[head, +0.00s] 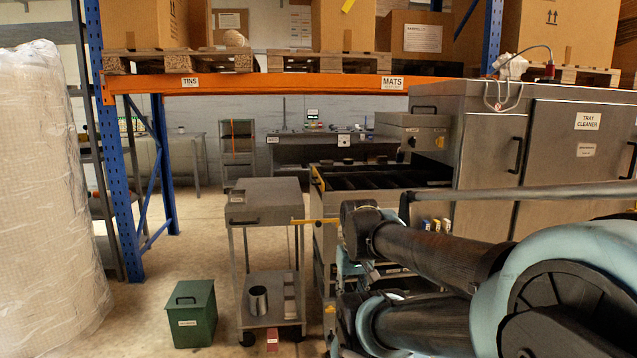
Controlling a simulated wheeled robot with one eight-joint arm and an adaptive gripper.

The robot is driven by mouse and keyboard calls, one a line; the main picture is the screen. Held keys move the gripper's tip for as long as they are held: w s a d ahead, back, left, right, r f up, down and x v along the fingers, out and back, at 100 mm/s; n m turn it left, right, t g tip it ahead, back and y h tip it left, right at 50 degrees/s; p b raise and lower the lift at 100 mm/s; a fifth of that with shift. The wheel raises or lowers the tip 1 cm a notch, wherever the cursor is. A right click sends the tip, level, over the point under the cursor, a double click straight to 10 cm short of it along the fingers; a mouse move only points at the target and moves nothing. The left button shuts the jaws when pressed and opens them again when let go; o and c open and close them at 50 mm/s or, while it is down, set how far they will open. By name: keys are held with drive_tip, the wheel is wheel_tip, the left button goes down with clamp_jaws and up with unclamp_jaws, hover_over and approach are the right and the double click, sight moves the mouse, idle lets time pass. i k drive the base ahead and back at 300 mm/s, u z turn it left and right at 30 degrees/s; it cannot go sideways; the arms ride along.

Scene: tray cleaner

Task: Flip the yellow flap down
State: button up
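A thin yellow piece (314,221), which looks like the flap, shows edge-on in the head view. It sticks out roughly level to the left from the near end of the tray cleaner's infeed, over the right edge of the steel cart. My arm is folded in the right foreground, its elbow just right of the yellow piece and covering part of the infeed frame. I cannot make out my gripper's fingers in this view. Nothing visible of my arm is clearly touching the yellow piece.
The steel tray cleaner (565,150) fills the right side. A steel cart (266,206) stands left of the infeed, with a metal can (258,300) on its lower shelf. A green bin (194,314) stands on the floor.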

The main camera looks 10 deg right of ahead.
sight(313, 178)
drive_tip(key=z, duration=0.05)
drive_tip(key=i, duration=1)
drive_tip(key=u, duration=0.05)
